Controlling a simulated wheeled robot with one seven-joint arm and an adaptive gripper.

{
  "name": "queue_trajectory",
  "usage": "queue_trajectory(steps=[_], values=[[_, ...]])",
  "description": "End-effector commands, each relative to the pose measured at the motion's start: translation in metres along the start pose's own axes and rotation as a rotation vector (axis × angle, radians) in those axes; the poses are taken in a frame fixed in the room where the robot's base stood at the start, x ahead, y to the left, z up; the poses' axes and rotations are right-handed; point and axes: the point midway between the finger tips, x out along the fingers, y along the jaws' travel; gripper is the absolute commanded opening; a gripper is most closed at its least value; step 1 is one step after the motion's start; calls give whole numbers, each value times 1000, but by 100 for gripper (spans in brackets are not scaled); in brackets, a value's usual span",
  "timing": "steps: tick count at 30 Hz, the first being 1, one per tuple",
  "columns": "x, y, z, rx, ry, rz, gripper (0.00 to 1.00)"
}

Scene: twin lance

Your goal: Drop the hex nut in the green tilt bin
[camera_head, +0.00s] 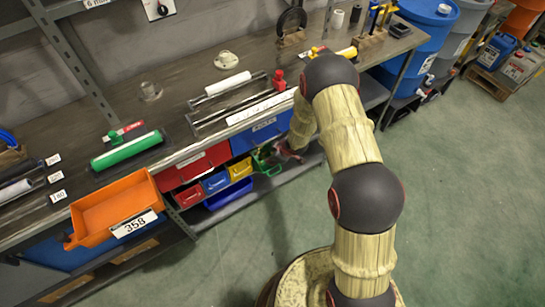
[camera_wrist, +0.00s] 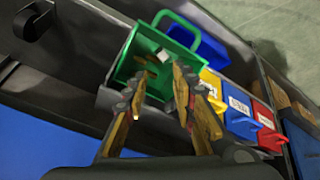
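The green tilt bin (camera_wrist: 128,62) is in the upper middle of the wrist view, with its handle-like rim raised. It also shows in the head view (camera_head: 264,161), low under the bench and partly hidden. A small pale grey piece (camera_wrist: 163,56), which looks like the hex nut, is inside the bin; its shape is too small to be sure. My gripper (camera_wrist: 160,82) is over the bin mouth with its two fingers apart and nothing between them. In the head view my gripper (camera_head: 288,152) is beside the green bin, partly hidden by my arm.
Yellow (camera_wrist: 212,88), blue (camera_wrist: 238,118) and red (camera_wrist: 265,120) bins stand in a row beside the green one. A dark shelf edge runs past them. An orange tray (camera_head: 110,210) labelled 358 sits at the bench's front left.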

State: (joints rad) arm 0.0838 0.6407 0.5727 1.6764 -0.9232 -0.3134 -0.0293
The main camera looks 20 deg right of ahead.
Motion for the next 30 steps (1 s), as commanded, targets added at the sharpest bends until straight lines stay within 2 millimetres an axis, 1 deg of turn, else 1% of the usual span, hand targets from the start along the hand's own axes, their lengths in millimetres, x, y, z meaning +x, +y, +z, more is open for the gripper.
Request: queue_trajectory(steps=[1,6,14,17,20,23,30], values=[[0,0,0,0,0,0,31],[0,0,0,0,0,0,41],[0,0,0,0,0,0,41],[-3,0,0,0,0,0,41],[-13,1,0,0,0,1,41],[-30,1,0,0,0,2,41],[-80,1,0,-1,1,2,41]])
